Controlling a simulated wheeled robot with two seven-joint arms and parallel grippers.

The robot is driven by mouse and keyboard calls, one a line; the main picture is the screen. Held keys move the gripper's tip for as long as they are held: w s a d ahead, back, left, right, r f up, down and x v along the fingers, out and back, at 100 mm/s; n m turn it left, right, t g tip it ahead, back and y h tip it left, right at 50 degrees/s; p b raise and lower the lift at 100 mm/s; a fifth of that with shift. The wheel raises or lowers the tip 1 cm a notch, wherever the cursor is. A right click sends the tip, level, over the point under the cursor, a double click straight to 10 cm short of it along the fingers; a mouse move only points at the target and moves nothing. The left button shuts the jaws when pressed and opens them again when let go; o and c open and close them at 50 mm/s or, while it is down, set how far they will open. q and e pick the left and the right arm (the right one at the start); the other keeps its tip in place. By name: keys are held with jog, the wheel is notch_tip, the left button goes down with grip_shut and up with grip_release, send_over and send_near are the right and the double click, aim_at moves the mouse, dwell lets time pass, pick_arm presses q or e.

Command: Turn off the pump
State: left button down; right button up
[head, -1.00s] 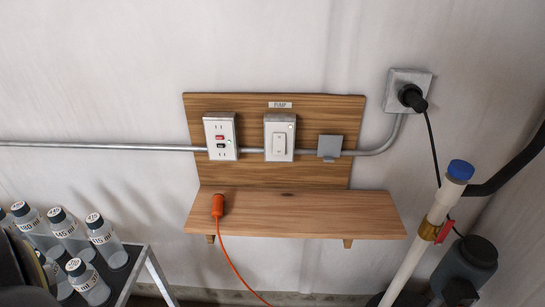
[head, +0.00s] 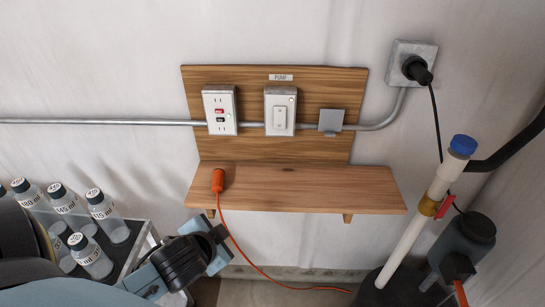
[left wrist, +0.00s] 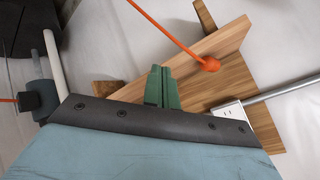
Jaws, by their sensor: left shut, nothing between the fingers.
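The pump switch (head: 280,111) is a white rocker in a metal box on the wooden wall board, under a PUMP label (head: 281,77). A small greenish light shows at its upper right corner. The pump (head: 467,238) is a dark motor unit at the lower right, beside a white pipe. My left gripper (head: 219,236) is below and left of the switch, under the shelf's front edge in the picture and well apart from the switch. In the left wrist view its green fingers (left wrist: 162,84) are together and empty. The switch is not visible there. My right gripper is not in view.
A wooden shelf (head: 310,188) juts out below the board. An orange plug (head: 218,181) stands on its left end, its cord hanging down. An outlet (head: 220,110) is left of the switch. A cart (head: 135,262) with several labelled bottles stands at the lower left.

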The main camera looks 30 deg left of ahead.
pick_arm(q)
jog(key=w+a+r+m+t+h, duration=0.2)
jog(key=w+r+m+t+h, duration=0.5)
jog(key=w+r+m, duration=0.4)
notch_tip(320, 180, up, 4)
jog(key=m, duration=0.4)
jog(key=shift+w+a+r+m+t+h, duration=0.2)
jog(key=shift+m+t+h, duration=0.1)
jog(key=shift+m+h, duration=0.1)
jog(key=shift+w+d, duration=0.1)
jog(key=shift+w, duration=0.05)
send_near(285, 125)
jog(key=shift+s+d, duration=1.15)
jog(key=shift+s, duration=0.05)
jog(key=shift+w+a+f+p, duration=0.15)
jog(key=shift+w+p, duration=0.15)
jog(key=shift+w, duration=1)
jog(key=shift+w+a+r+p, duration=0.15)
jog(key=shift+w+p, duration=0.1)
jog(key=shift+w, duration=1.05)
jog(key=shift+w+a+f+p, duration=0.2)
jog(key=shift+w+p, duration=0.1)
jog(key=shift+w, duration=1.05)
